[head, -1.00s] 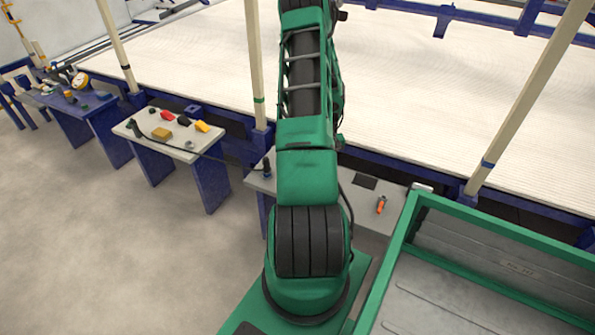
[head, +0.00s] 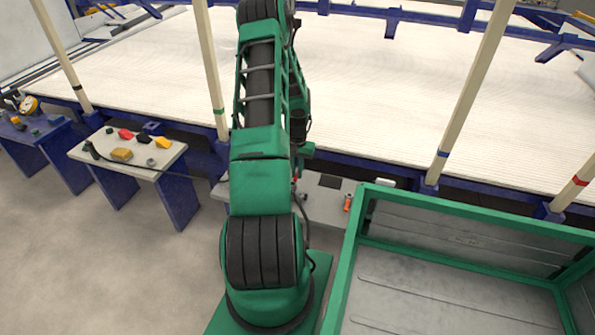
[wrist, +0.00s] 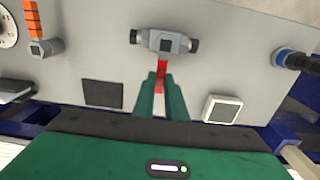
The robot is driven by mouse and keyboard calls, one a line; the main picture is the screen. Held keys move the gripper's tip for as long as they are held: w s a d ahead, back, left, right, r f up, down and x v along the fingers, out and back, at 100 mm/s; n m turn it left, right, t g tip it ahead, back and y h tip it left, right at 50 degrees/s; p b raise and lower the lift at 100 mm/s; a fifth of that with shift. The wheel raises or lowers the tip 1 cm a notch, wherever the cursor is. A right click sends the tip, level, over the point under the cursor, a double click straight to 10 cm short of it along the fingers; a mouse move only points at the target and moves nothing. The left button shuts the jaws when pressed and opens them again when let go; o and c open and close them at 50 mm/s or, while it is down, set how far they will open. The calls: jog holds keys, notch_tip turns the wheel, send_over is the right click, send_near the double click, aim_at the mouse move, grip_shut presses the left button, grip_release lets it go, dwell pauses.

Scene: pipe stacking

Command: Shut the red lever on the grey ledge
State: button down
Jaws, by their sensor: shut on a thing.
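The grey ledge (wrist: 225,45) fills the upper part of the wrist view. The red lever (wrist: 162,72) runs from the valve down between my fingers. My gripper (wrist: 161,84) has its two green fingers shut on this lever; the lower part of the lever is partly hidden by them. In the head view the grey ledge (head: 322,207) shows behind my arm, which hides most of the valve and my gripper.
An orange-handled valve (wrist: 35,18) and a gauge (wrist: 8,28) stand at the left of the wrist view. A black square (wrist: 103,94), a white switch (wrist: 222,109) and a dark blue connector (wrist: 290,60) lie nearby. A green-framed bin (head: 470,270) stands close right of my arm.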

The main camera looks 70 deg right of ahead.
jog(key=shift+d, duration=0.1)
dwell(0.3)
jog(key=c, duration=1.8)
grip_release()
jog(key=shift+r, duration=0.1)
notch_tip(320, 180, up, 11)
jog(key=shift+f, duration=0.2)
